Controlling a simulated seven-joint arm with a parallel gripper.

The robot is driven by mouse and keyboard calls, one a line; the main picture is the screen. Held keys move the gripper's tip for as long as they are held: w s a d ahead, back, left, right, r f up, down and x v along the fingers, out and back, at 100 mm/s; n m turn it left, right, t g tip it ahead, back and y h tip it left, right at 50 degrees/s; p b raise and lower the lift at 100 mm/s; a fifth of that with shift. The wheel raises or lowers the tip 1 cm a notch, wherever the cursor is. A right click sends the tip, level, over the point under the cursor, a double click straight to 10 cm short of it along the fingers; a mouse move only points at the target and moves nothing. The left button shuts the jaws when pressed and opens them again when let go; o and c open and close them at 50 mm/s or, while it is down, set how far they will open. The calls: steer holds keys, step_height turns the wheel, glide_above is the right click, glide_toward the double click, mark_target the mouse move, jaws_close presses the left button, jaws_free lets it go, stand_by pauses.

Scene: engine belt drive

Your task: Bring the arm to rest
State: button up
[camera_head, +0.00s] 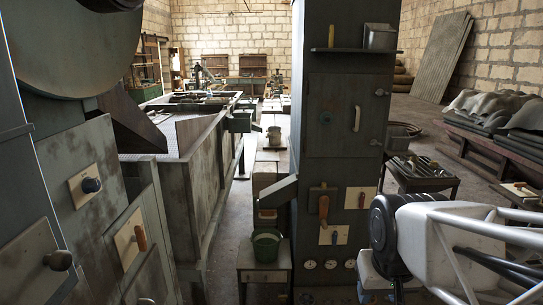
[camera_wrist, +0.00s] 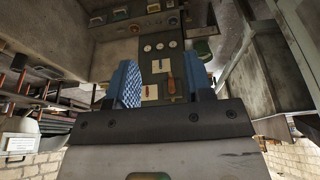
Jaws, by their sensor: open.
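My gripper (camera_wrist: 163,82) shows in the wrist view as two blue fingers standing well apart, with nothing between them. Beyond the gap is the dark cabinet front, with a row of gauges (camera_wrist: 160,47) and an orange lever handle (camera_wrist: 171,86). The fingers look apart from the cabinet. In the head view my white and black arm reaches in at the lower right, in front of the cabinet's right side. My gripper itself does not show there.
The tall dark cabinet (camera_head: 343,115) stands in the centre, with a green bucket (camera_head: 266,244) on a stand at its left. Lever panels and a big wheel (camera_head: 70,40) stand at the left. A bench with grey covers (camera_head: 500,115) is at the right. Open floor (camera_head: 425,115) lies behind the cabinet's right side.

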steer(key=shift+g, duration=0.3)
steer(key=s, duration=0.3)
steer(key=s+f, duration=0.1)
steer(key=s, duration=0.1)
steer(key=shift+s+a, duration=0.2)
